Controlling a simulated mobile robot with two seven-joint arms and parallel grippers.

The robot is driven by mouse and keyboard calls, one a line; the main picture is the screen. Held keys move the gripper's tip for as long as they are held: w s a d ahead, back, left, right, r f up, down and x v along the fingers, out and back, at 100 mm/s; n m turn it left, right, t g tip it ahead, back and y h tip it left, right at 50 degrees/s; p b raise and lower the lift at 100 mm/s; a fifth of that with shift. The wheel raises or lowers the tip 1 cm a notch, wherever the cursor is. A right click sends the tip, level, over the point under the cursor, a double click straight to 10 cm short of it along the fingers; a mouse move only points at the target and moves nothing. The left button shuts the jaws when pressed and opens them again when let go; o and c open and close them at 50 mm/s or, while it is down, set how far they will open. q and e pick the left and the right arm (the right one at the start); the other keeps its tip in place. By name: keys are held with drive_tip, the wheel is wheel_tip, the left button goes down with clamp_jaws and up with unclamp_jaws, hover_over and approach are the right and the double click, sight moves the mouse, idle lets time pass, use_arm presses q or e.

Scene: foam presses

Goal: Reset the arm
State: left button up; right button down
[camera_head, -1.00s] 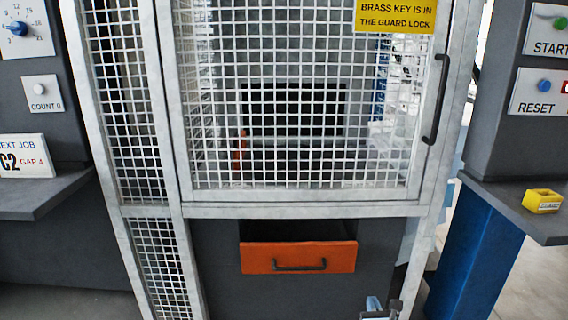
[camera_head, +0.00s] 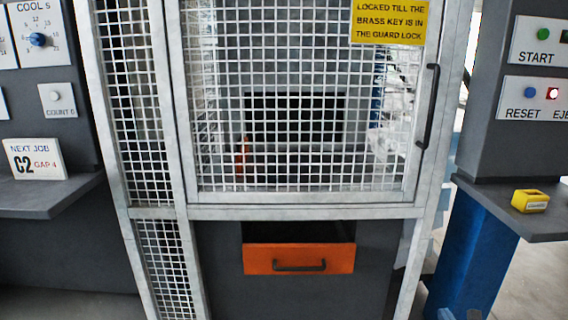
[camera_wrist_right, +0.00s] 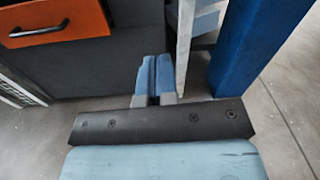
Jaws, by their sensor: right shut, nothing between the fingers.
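My right gripper (camera_head: 459,315) shows only as small tips at the bottom edge of the head view, right of the orange drawer (camera_head: 299,259). In the right wrist view the blue-grey fingers of the right gripper (camera_wrist_right: 156,78) are together with nothing between them. They point toward the floor area in front of the press, left of a blue post (camera_wrist_right: 255,40). The gripper touches nothing that I can see. My left gripper is not in view.
The mesh guard door (camera_head: 300,198) with a black handle (camera_head: 428,105) looks closed. The orange drawer stands out a little below it. A yellow block (camera_head: 530,201) sits on the right shelf, under the START and RESET buttons. A job card (camera_head: 35,159) stands on the left shelf.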

drive_tip(key=s+a+r+m+g+y, duration=0.1)
drive_tip(key=s+a+m+g+y, duration=0.15)
drive_tip(key=s+a+m, duration=0.75)
drive_tip(key=s+a+r+m+g+y, duration=0.15)
drive_tip(key=s+a+m+y, duration=0.25)
drive_tip(key=s+a+m, duration=0.65)
drive_tip(key=s+a+r+m+g+y, duration=0.1)
drive_tip(key=s+a+r+m+y, duration=0.1)
drive_tip(key=s+r+m, duration=0.3)
drive_tip(key=s+a+r+m+y, duration=0.1)
drive_tip(key=s+a+r+m, duration=0.15)
drive_tip(key=s, duration=0.45)
drive_tip(key=w+a+r+m+t+h, duration=0.1)
drive_tip(key=w+a+r+m+t, duration=0.25)
drive_tip(key=a+m, duration=0.2)
use_arm(q)
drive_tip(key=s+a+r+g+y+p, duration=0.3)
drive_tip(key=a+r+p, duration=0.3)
drive_tip(key=p, duration=2.8)
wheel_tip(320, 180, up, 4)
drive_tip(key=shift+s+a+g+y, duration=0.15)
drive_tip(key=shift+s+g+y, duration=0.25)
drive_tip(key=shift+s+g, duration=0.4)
use_arm(e)
drive_tip(key=s+d+r+g+h, duration=0.4)
drive_tip(key=d+r, duration=0.3)
drive_tip(key=r, duration=0.3)
drive_tip(key=shift+r+g, duration=0.15)
drive_tip(key=shift+g, duration=0.5)
